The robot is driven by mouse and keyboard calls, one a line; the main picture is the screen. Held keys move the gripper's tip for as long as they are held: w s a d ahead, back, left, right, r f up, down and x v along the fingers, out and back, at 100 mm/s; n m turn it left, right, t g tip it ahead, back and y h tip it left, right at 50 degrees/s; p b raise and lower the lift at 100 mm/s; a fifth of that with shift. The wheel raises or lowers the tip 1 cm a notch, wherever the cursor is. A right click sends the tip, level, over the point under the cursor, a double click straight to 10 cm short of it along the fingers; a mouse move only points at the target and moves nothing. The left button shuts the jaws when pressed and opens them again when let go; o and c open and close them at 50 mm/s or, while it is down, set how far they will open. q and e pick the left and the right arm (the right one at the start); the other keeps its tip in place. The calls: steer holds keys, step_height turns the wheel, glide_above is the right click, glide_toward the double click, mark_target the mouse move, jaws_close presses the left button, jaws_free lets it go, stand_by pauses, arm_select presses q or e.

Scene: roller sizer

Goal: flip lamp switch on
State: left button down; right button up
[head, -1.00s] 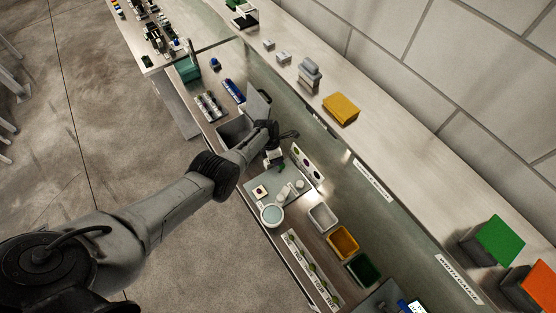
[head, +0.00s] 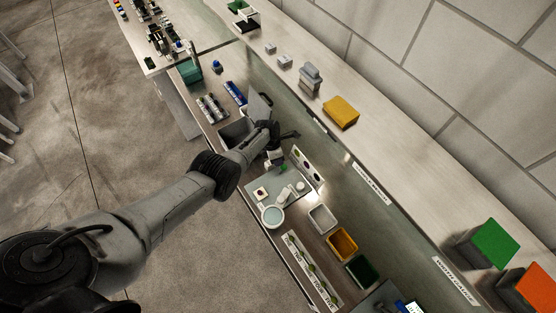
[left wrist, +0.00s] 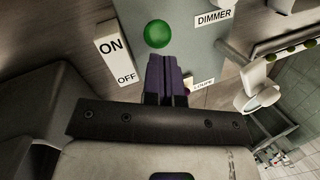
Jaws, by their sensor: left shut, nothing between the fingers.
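I cannot tell for sure which side is pressed in. A round green dome (left wrist: 157,33) sits right of it, beside a DIMMER label (left wrist: 214,14). My left gripper (left wrist: 166,62) is shut and empty; its dark purple fingertips are just below the green dome and right of the switch, with contact unclear. In the head view my left arm reaches over the bench, and its wrist hides part of the panel area. My right gripper is not in view.
White, orange and green bins (head: 361,271) lie to the lower right. A raised shelf behind holds a yellow block (head: 341,112).

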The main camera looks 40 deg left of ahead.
arm_select(q)
steer(key=shift+s+a+r+p, duration=0.2)
steer(key=shift+r+p, duration=0.2)
steer(key=shift+p, duration=0.15)
steer(key=a+p+v, duration=0.1)
steer(key=p+v, duration=0.5)
steer(key=v, duration=0.6)
steer(key=shift+s, duration=0.55)
steer(key=shift+a+f, duration=0.1)
